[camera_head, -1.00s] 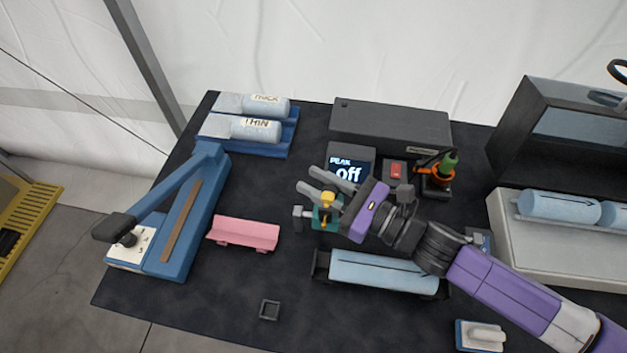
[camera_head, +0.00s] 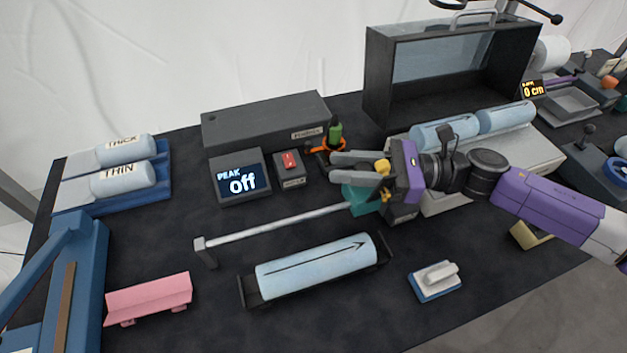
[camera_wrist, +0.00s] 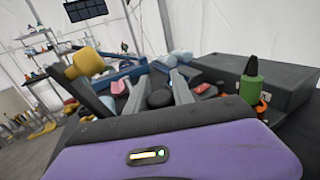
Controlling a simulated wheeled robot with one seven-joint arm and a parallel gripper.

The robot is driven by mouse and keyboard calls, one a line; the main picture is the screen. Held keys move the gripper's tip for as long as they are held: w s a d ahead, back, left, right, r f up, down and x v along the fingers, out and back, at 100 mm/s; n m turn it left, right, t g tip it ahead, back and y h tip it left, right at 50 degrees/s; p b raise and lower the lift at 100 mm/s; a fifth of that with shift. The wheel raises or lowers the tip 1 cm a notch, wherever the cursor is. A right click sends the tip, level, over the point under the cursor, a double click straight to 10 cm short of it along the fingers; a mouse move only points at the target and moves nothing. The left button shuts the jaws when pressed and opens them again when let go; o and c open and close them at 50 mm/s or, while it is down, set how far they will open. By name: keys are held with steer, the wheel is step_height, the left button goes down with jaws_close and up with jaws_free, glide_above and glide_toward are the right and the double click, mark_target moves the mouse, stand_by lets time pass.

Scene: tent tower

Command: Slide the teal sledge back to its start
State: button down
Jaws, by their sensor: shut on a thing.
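The teal sledge (camera_head: 362,200) sits at the right end of a pale metal rail (camera_head: 285,222), beside a dark block. The rail's left end post (camera_head: 205,250) is well away from the sledge, with bare rail between. In the wrist view the yellow knob (camera_wrist: 88,62) shows at the left by the fingers; the sledge body is hidden there.
A light-blue roller with an arrow (camera_head: 318,267) lies in a black cradle in front of the rail. Behind the rail are a PEAK display reading off (camera_head: 240,180), a red switch (camera_head: 290,167) and a green-topped tool (camera_head: 335,134). A pink piece (camera_head: 148,298) lies at left.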

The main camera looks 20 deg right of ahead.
steer(key=shift+d, duration=0.85)
steer(key=c, duration=1.4)
jaws_free()
steer(key=shift+o, duration=0.2)
steer(key=shift+s, duration=0.1)
steer(key=b+v, duration=0.2)
steer(key=v, duration=0.4)
steer(key=shift+d, duration=0.25)
steer(key=shift+s+d, duration=0.35)
steer(key=shift+d, duration=0.25)
